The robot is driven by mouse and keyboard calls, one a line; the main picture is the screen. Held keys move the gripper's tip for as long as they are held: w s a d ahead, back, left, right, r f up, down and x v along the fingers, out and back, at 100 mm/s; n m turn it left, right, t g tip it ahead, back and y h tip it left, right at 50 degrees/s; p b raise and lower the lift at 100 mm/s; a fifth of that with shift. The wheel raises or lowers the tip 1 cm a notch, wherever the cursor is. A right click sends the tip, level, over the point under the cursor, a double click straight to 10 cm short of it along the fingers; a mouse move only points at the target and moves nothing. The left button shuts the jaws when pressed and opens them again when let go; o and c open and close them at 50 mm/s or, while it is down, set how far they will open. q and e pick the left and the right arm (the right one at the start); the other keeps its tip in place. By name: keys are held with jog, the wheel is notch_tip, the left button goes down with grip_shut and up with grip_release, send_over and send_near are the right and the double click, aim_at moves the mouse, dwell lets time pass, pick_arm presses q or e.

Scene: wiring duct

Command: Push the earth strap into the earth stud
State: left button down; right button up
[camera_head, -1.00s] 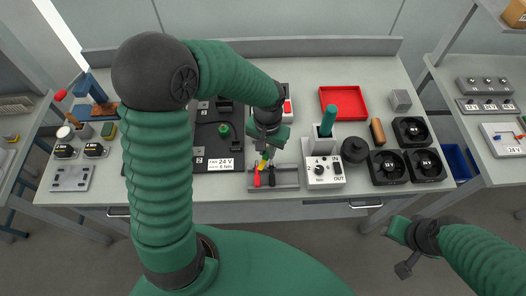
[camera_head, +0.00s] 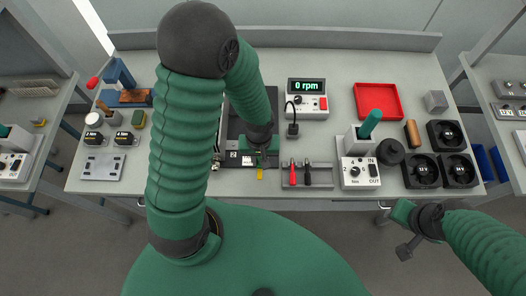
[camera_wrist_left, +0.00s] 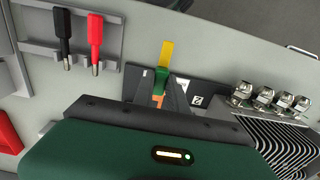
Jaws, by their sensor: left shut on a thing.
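The earth strap (camera_wrist_left: 166,54) is a yellow-and-green piece with a copper-coloured end. My left gripper (camera_wrist_left: 160,88) is shut on its green part, and the yellow end sticks out past the fingers. In the head view my left gripper (camera_head: 261,156) is at the lower right edge of the black panel (camera_head: 238,130), with the yellow end of the strap (camera_head: 260,174) toward the table's front edge. I cannot make out the earth stud for certain; the gripper and arm cover part of the panel. My right gripper (camera_head: 407,232) is off the table's front edge, with its jaws unclear.
A grey rack (camera_head: 318,186) with red and black probes lies just right of my left gripper. Several metal terminals (camera_wrist_left: 265,97) stand beside a ribbed black part. An rpm display (camera_head: 307,87), red tray (camera_head: 378,101) and fans (camera_head: 447,135) are further right.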

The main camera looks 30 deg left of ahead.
pick_arm(q)
jog(key=shift+w+a, duration=0.15)
jog(key=shift+a, duration=0.45)
jog(key=w+a, duration=0.1)
jog(key=w+a+p, duration=0.1)
jog(key=w, duration=0.1)
jog(key=shift+f, duration=0.1)
jog(key=shift+w+a+p, duration=0.1)
jog(key=shift+w+p, duration=0.25)
jog(key=shift+w, duration=0.45)
jog(key=shift+a, duration=0.45)
pick_arm(e)
jog(key=shift+a+r, duration=0.7)
jog(key=shift+r, duration=0.25)
pick_arm(q)
jog(key=shift+d, duration=0.1)
jog(key=shift+w+d, duration=0.1)
jog(key=shift+d, duration=0.15)
pick_arm(e)
jog(key=shift+d+r, duration=0.15)
jog(key=shift+d, duration=0.15)
pick_arm(q)
jog(key=shift+a, duration=0.1)
pick_arm(e)
jog(key=shift+a, duration=0.15)
pick_arm(q)
jog(key=shift+a+p, duration=0.1)
jog(key=shift+p, duration=0.3)
pick_arm(e)
jog(key=shift+r, duration=0.25)
